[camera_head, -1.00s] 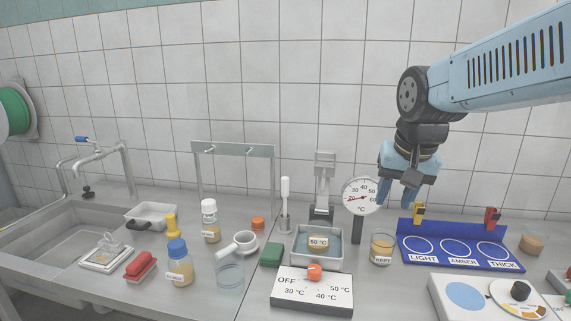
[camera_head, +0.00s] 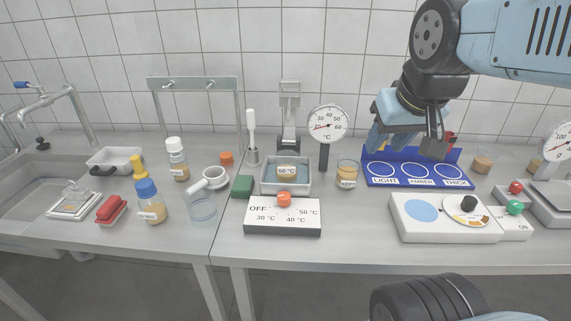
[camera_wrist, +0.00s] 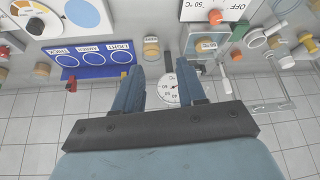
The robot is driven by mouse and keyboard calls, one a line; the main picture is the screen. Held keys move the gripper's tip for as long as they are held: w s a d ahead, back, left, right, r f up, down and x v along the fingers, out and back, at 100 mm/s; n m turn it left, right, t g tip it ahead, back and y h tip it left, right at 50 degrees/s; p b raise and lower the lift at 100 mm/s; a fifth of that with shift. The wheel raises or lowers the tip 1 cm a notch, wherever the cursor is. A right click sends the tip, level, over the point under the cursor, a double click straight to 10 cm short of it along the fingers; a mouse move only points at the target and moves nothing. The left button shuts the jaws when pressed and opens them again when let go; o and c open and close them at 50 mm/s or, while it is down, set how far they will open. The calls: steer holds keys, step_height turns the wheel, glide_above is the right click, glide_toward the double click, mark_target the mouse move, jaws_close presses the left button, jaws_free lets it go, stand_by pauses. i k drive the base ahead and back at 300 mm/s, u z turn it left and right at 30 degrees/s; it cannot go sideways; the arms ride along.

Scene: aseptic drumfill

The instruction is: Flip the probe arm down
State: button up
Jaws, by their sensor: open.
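A grey upright arm on a dark base (camera_head: 289,100), which looks like the probe arm, stands raised behind the water bath (camera_head: 264,186). A round dial thermometer (camera_head: 327,126) on a dark post is just right of it. The right finger there partly hides the area by the bath, so the upright arm is not clear.
A KEPT jar (camera_head: 347,175) and the blue rack (camera_head: 415,181) stand right of the bath. A temperature selector box (camera_head: 282,218) with an orange knob is in front. A white dial box (camera_head: 440,222) is at right. A grey hook frame (camera_head: 194,85) stands at left.

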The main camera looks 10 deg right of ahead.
mark_target(290, 101)
steer(key=z, duration=0.7)
steer(key=k, duration=0.9)
steer(key=u, duration=0.7)
steer(key=i, duration=1)
